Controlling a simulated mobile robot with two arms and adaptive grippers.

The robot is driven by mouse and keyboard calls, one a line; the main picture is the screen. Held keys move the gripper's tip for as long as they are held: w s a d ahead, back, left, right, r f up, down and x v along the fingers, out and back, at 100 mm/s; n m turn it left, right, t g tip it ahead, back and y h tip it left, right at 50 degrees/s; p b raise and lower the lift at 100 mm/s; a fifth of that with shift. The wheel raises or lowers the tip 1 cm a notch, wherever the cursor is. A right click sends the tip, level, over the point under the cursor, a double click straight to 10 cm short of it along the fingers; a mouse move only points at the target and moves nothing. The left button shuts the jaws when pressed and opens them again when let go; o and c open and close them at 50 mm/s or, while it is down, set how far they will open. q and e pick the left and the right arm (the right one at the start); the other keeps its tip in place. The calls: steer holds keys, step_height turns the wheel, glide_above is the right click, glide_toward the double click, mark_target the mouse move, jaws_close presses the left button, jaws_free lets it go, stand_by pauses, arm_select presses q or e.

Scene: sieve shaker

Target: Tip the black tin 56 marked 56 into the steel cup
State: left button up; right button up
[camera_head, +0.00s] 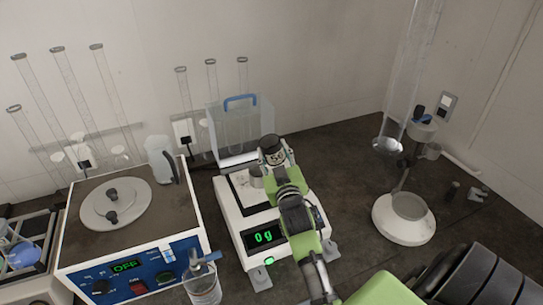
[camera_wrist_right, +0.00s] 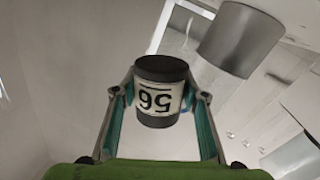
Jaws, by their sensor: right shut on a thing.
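The black tin 56 (camera_wrist_right: 160,92) has a white label marked 56, which reads upside down in the right wrist view. My right gripper (camera_wrist_right: 160,97) is shut on it, one finger on each side. In the head view the tin (camera_head: 272,148) is held above the balance, beside and above the steel cup. The steel cup (camera_head: 257,177) is on the balance pan, partly hidden by my gripper. It also shows in the right wrist view (camera_wrist_right: 240,38), at the upper right, apart from the tin. I cannot tell how far the tin is tilted. My left gripper is not in view.
The balance (camera_head: 232,209) reads 0 g. A clear draft shield (camera_head: 240,128) with a blue handle stands behind it. The sieve shaker (camera_head: 118,225), showing OFF, is at left. A white round stand (camera_head: 404,218) is at right.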

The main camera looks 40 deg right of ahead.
steer(key=n+b, duration=0.1)
steer(key=n, duration=0.1)
steer(key=d+n+t+b, duration=0.1)
steer(key=n+b, duration=0.1)
steer(key=n, duration=0.1)
steer(key=shift+s, duration=0.1)
steer(key=n+t+b, duration=0.1)
steer(key=n+b, duration=0.1)
steer(key=n, duration=0.3)
steer(key=shift+d+y+b, duration=0.1)
steer(key=shift+y+b, duration=0.3)
steer(key=n, duration=0.4)
steer(key=shift+t+y, duration=0.3)
steer(key=shift+t, duration=0.1)
steer(key=n, duration=0.2)
steer(key=a+r+n+y, duration=0.1)
steer(key=n, duration=0.1)
steer(key=shift+a+r+n+t+p, duration=0.1)
steer(key=shift+n+t+p, duration=0.2)
steer(key=shift+n+p, duration=0.1)
steer(key=shift+w+a+r+n+y+p, duration=0.15)
steer(key=shift+a+n+y, duration=0.1)
steer(key=shift+n, duration=0.3)
steer(key=shift+w+a+r+n+y+p, duration=0.15)
steer(key=shift+n+y, duration=0.1)
steer(key=shift+n, duration=0.3)
steer(key=shift+s+d+f, duration=0.1)
steer(key=shift+f, duration=0.1)
